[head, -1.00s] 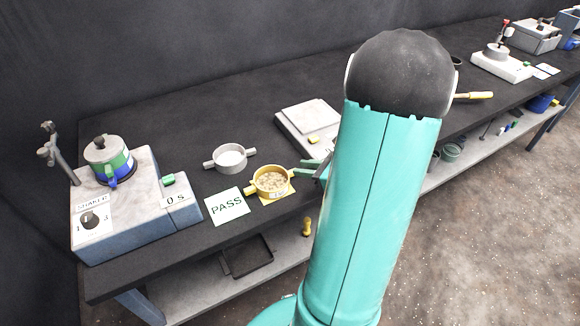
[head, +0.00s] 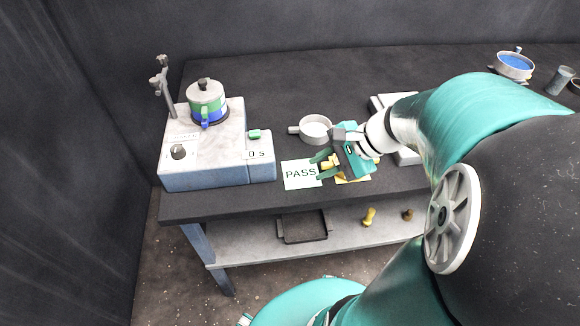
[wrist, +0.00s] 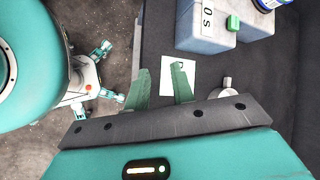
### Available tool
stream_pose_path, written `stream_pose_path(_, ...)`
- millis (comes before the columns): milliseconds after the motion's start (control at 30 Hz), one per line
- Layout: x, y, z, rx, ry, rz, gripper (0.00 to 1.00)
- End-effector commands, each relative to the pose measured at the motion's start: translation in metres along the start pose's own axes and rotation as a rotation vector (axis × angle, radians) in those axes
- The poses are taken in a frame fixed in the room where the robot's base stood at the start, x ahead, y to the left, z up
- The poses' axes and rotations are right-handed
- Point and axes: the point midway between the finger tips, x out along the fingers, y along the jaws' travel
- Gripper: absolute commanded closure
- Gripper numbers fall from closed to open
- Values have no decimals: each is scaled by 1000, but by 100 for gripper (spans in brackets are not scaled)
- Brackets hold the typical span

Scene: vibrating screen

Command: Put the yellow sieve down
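The yellow sieve (head: 327,164) is mostly hidden behind my gripper in the head view; only a yellow part shows, by the yellow mat (head: 352,180). I cannot see the sieve in the wrist view. My gripper (head: 317,162) is over the bench at the sieve, pointing left toward the PASS card (head: 299,174). In the wrist view my gripper's two green fingers (wrist: 162,82) are spread apart, with nothing visible between them. The PASS card also shows there beyond the fingertips (wrist: 180,62).
A grey sieve (head: 315,129) stands just behind my gripper. The shaker (head: 205,150) with a green and blue stack (head: 207,107) is at the left. A pale scale (head: 405,155) is on the right behind my arm.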

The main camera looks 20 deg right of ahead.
Motion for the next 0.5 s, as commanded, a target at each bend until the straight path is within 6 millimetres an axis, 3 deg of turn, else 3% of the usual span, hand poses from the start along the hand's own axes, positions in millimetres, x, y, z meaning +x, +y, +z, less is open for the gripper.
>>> stream_pose_path(33,2,-1,24,-170,33,63,76)
stream_pose_path(200,-1,7,78,-712,164,245,76)
stream_pose_path(400,-20,7,122,-1288,339,368,76)
stream_pose_path(500,-28,5,135,-1463,404,394,76)
